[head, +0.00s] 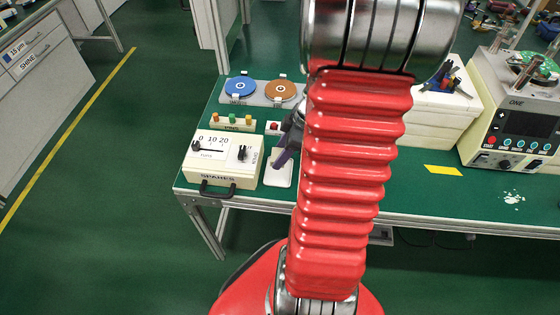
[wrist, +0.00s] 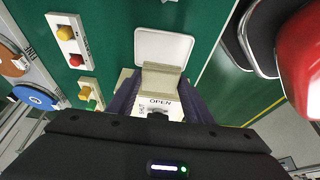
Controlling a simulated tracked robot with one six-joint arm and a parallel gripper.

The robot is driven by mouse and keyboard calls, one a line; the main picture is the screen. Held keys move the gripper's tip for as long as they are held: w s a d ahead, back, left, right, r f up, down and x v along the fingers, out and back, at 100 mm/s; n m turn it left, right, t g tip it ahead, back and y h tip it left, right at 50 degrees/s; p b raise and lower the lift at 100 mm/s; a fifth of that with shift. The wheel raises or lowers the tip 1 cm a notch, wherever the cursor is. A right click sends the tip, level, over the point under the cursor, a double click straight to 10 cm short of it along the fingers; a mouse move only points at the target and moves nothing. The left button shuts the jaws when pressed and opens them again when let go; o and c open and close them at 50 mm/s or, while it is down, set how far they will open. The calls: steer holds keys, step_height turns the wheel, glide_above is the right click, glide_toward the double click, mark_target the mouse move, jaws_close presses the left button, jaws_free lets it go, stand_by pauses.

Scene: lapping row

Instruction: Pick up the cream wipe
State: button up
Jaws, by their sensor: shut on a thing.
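The cream wipe (wrist: 162,82) shows in the wrist view as a small beige folded piece between the purple fingers of my gripper (wrist: 160,97). My gripper is shut on it. Behind it in that view lies a shallow white tray (wrist: 163,45), whose bare inside shows. In the head view my gripper (head: 284,157) is over the white tray (head: 279,178), just right of the cream SPARES box (head: 222,179). My red arm and the gripper hide the wipe there, and I cannot tell its height above the bench.
A button block (head: 233,122) and blue and orange discs (head: 240,88) stand behind the box. White stacked boxes (head: 435,115) and a machine with a screen (head: 515,115) stand right of my arm. A yellow strip (head: 443,170) lies on the green bench, with bare surface around it.

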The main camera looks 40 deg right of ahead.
mark_target(274, 154)
steer(key=shift+r, duration=1.75)
